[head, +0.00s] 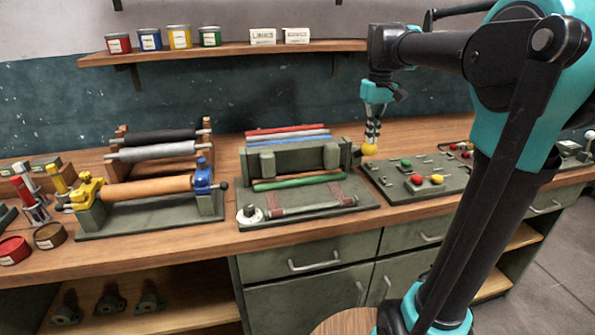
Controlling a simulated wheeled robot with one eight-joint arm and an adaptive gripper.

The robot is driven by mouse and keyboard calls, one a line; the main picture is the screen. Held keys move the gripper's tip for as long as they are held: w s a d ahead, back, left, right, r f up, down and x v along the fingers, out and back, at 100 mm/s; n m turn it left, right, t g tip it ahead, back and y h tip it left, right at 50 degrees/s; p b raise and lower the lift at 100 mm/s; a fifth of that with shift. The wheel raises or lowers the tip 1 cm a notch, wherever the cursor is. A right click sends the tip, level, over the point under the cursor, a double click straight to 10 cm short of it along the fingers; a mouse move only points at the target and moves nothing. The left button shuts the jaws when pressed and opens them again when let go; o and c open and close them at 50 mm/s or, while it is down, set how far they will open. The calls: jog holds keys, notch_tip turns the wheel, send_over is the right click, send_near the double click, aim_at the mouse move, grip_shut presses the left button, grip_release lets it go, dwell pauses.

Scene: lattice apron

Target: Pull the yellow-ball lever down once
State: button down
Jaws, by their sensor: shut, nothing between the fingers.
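The yellow ball (369,149) of the lever shows at the right end of the green bench device (290,160). The lever's arm is too small or hidden to make out clearly. My gripper (371,139) hangs pointing down, its fingers shut, with the ball just below its fingertips. I cannot tell whether the fingertips touch the ball or stand in front of it or behind it.
A panel (415,190) with red, green and yellow knobs lies right of the lever. A shelf (230,50) with cans and boxes runs above.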

jog(key=shift+f, duration=0.1)
jog(key=shift+s+d+f, duration=0.1)
jog(key=shift+s+f, duration=0.2)
jog(key=shift+f, duration=0.2)
dwell(0.4)
jog(key=shift+s+d+f, duration=0.1)
jog(key=shift+s+f, duration=0.2)
jog(key=shift+f, duration=0.25)
